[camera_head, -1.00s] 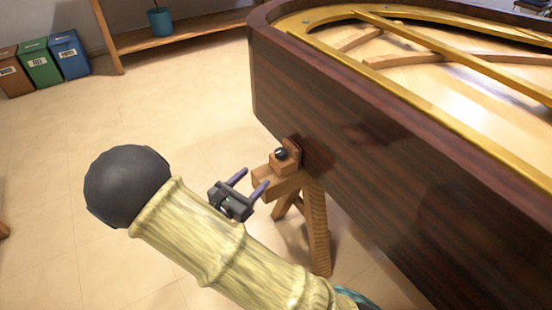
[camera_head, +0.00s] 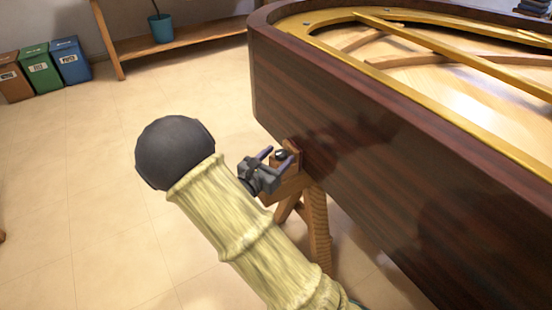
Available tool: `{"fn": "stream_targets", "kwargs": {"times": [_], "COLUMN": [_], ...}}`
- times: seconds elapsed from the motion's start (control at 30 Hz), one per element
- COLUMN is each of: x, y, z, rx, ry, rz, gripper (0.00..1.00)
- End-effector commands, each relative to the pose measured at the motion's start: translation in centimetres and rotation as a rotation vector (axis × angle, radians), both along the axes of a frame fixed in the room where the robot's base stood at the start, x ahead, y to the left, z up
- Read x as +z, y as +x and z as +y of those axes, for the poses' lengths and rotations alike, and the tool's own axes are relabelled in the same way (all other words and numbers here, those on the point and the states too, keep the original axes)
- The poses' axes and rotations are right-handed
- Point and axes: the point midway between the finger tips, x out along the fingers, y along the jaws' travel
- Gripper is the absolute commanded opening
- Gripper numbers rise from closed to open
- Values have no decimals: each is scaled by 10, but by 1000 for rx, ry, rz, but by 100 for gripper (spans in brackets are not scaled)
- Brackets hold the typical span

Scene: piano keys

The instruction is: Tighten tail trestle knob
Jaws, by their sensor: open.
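The dark round knob (camera_head: 281,155) sits on the wooden block at the top of the tail trestle (camera_head: 318,225), against the piano's side. My gripper (camera_head: 277,157) is open, with its two purple-grey fingers pointing toward the knob. One finger is on the left side of the knob and the other on its right in the picture. I cannot tell whether either finger touches it. The gripper's body hides part of the trestle's top. The piano (camera_head: 380,170) has a dark glossy wood side and stands beside the trestle.
Brown, green and blue bins (camera_head: 40,70) stand at the far left by the wall. A wooden shelf (camera_head: 190,38) with a teal plant pot (camera_head: 161,27) is at the back.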

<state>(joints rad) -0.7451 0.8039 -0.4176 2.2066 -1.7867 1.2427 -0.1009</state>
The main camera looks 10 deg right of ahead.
Motion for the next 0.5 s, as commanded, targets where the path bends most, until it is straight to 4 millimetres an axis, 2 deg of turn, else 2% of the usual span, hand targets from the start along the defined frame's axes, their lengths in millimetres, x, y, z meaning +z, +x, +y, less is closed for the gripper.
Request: {"fn": "stream_targets", "kwargs": {"times": [0.03, 0.23, 0.5], "x": [0, 0, 0], "y": [0, 0, 0], "z": [0, 1, 2], "rx": [0, 1, -10], "ry": [0, 0, -1], "rz": [0, 0, 1], "gripper": [51, 12, 11]}}
